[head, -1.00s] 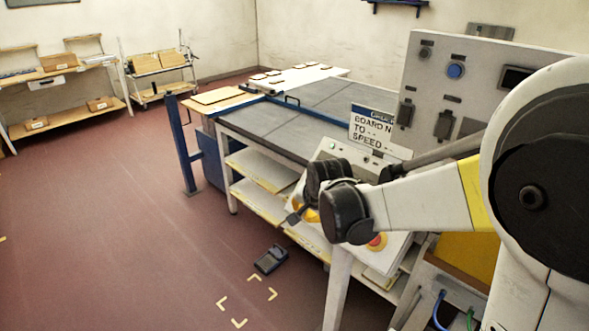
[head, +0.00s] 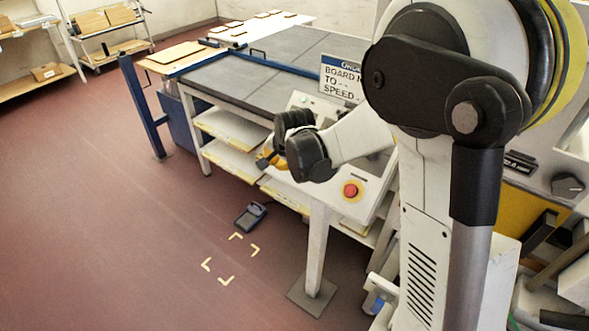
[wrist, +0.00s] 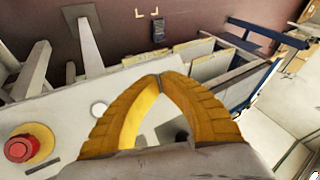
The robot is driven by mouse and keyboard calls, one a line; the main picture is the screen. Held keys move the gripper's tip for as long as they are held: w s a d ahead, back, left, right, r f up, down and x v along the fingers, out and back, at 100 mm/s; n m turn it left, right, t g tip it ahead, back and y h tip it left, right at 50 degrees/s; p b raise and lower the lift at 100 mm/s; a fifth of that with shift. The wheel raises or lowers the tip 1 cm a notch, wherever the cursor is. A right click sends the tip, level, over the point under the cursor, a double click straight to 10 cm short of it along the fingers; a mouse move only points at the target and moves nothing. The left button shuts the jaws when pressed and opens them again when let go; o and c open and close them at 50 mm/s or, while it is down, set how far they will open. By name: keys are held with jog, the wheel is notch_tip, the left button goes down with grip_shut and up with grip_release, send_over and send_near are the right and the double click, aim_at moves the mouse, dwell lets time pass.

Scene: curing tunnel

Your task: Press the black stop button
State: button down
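The sloped control panel (head: 373,185) stands on a pale leg, with a red button on a yellow base (head: 350,190) near its lower right corner. The red button also shows at the left of the wrist view (wrist: 20,150), beside a round white button (wrist: 99,109). My gripper (wrist: 160,78) has its yellow fingertips together over the panel, with nothing seen between them. A small dark shape (wrist: 181,134) shows through the gap behind the fingertips; I cannot tell if it is the black stop button. In the head view my gripper (head: 264,161) is at the panel's left side, partly behind my wrist.
A grey-topped bench (head: 262,68) with a blue rail extends behind the panel. A sign (head: 341,79) stands on it. A handheld device (head: 250,215) lies on the red floor near yellow corner marks. The floor at left is open.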

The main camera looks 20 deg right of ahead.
jog(key=shift+w+d+f+b, duration=0.45)
jog(key=shift+d+f, duration=0.15)
jog(key=shift+f, duration=0.15)
jog(key=shift+w+d+f+b, duration=0.45)
jog(key=shift+d+f+b, duration=0.1)
jog(key=shift+f, duration=0.15)
jog(key=shift+w+d+f+b, duration=0.45)
jog(key=shift+d+f, duration=0.15)
jog(key=shift+f, duration=0.15)
jog(key=shift+f, duration=0.1)
jog(key=shift+w+d+f, duration=0.15)
jog(key=shift+d+f, duration=0.05)
jog(key=shift+d, duration=0.05)
jog(key=shift+w+d+f+b, duration=0.15)
jog(key=shift+d+f+b, duration=0.1)
jog(key=shift+b, duration=0.3)
jog(key=shift+a, duration=0.1)
dwell(0.5)
jog(key=shift+s+a+r+p, duration=0.3)
jog(key=shift+a+r+p, duration=0.1)
jog(key=shift+r, duration=0.15)
jog(key=shift+s+a+r+p, duration=0.55)
jog(key=shift+a+r, duration=0.15)
jog(key=shift+r, duration=0.2)
jog(key=shift+s+a+r+p, duration=0.55)
jog(key=shift+a+r, duration=0.15)
jog(key=shift+r, duration=0.2)
